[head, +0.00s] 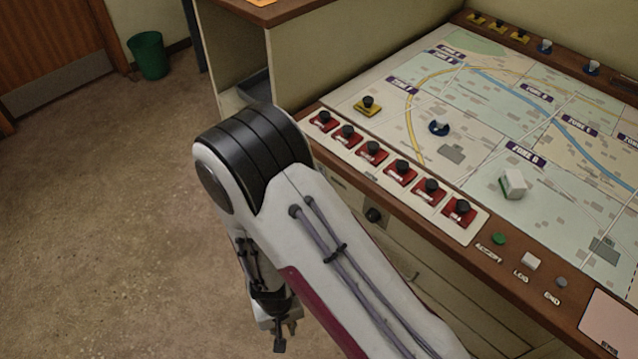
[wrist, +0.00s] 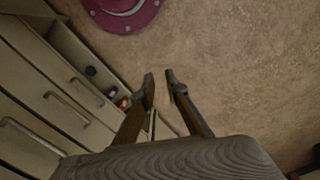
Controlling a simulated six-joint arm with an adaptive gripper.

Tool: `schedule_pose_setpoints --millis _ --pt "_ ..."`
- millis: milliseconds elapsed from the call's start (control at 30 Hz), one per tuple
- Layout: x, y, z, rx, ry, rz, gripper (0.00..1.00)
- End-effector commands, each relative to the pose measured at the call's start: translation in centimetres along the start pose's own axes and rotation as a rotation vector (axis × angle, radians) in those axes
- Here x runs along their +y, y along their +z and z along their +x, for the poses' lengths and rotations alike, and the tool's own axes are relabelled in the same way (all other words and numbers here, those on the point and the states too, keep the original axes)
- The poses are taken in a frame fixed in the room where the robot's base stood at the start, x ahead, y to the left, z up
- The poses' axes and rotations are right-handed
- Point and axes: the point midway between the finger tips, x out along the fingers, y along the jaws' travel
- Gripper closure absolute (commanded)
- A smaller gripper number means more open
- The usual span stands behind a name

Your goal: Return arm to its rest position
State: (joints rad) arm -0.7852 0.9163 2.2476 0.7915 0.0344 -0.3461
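My arm reaches up from the bottom of the head view and bends over at its elbow. My gripper (head: 284,335) hangs pointing down over the floor, left of the console (head: 420,255). In the wrist view my gripper's two fingers (wrist: 160,88) stand a little apart with nothing seen between them, only floor. The map board (head: 470,165) on the console carries a yellow piece, a blue piece and a white block. My gripper is apart from all of them.
Red pieces with black knobs (head: 371,152) line the board's front edge. A green bin (head: 148,55) stands near the wooden door (head: 50,50). Drawers (wrist: 60,90) lie left of my fingers in the wrist view. The floor (head: 90,220) at left is clear.

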Motion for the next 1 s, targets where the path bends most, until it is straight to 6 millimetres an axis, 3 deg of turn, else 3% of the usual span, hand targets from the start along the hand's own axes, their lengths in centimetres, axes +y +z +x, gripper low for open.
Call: schedule_pose_setpoints --millis 433,1000 --pt "-0.1 0.0 -9.5 -0.049 -0.128 0.008 0.86" --pt "3.9 1.8 -20.3 -0.058 -0.174 0.012 0.86"
